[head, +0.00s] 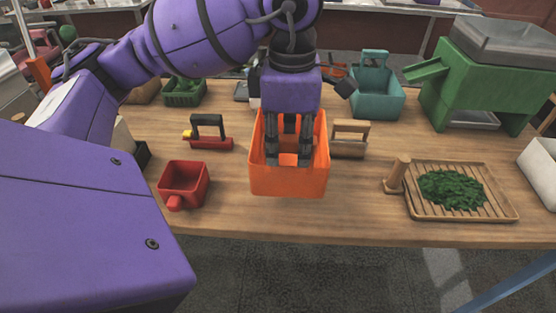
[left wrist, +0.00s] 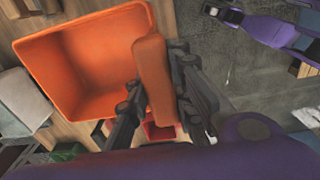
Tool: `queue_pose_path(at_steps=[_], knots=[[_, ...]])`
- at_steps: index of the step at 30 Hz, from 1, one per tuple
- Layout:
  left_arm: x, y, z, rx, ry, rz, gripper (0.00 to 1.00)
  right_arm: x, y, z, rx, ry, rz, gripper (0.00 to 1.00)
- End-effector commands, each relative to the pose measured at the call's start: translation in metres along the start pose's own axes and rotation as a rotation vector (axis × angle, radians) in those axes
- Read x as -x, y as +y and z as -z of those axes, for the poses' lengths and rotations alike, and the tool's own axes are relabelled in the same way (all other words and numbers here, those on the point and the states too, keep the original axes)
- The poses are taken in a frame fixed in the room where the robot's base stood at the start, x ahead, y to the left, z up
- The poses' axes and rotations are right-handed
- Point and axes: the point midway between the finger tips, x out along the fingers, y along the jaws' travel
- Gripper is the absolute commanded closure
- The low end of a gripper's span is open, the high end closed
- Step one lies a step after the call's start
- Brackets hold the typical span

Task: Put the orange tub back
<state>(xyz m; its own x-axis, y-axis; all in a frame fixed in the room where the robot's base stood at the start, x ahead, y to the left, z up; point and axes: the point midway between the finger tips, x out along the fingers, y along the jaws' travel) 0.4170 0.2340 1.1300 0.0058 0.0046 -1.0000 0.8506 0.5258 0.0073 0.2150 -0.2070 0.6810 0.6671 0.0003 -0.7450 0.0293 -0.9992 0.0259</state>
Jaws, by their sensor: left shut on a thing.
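The orange tub (head: 288,182) is an open, upright box over the front middle of the wooden table. My left gripper (head: 288,158) points down over it from above and is shut on its orange handle, which shows between the fingers in the left wrist view (left wrist: 153,75). The tub's empty inside shows beside the handle in that view. I cannot tell whether its base touches the table. A purple arm part with a dark end, seemingly my right gripper (left wrist: 222,13), shows at the top right of the left wrist view; its jaw state is unclear.
A red scoop-like box (head: 184,182) and a red-based tool (head: 208,140) are left of the tub. A tan-handled scraper (head: 349,140) is close right. Further right is a slatted tray (head: 462,213) of green leaves. A teal tub (head: 376,98) and green machine (head: 475,85) stand behind.

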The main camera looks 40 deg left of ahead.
Motion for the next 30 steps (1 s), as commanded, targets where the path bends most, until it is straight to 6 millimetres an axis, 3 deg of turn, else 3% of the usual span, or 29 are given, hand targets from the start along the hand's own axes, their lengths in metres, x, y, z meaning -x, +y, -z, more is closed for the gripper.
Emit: queue_pose_path(at_steps=[1, 6, 13, 19, 30], knots=[[-0.012, 0.005, 0.006, 0.003, 0.005, 0.005, 1.00, 0.000, -0.001, 0.000, -0.001, -0.001, 0.002, 0.60], [-0.034, 0.021, 0.016, 0.001, 0.000, 0.002, 1.00, 0.000, -0.003, 0.002, -0.005, 0.000, 0.003, 0.60], [-0.046, 0.030, 0.022, -0.002, 0.000, 0.001, 1.00, 0.001, -0.006, 0.002, -0.017, 0.001, 0.004, 0.60], [-0.074, 0.029, 0.021, -0.004, -0.001, 0.001, 1.00, 0.001, -0.007, 0.002, -0.018, 0.000, 0.005, 0.60], [-0.081, 0.029, 0.021, -0.004, -0.001, 0.000, 1.00, 0.001, -0.005, -0.003, -0.010, -0.008, 0.005, 0.60]])
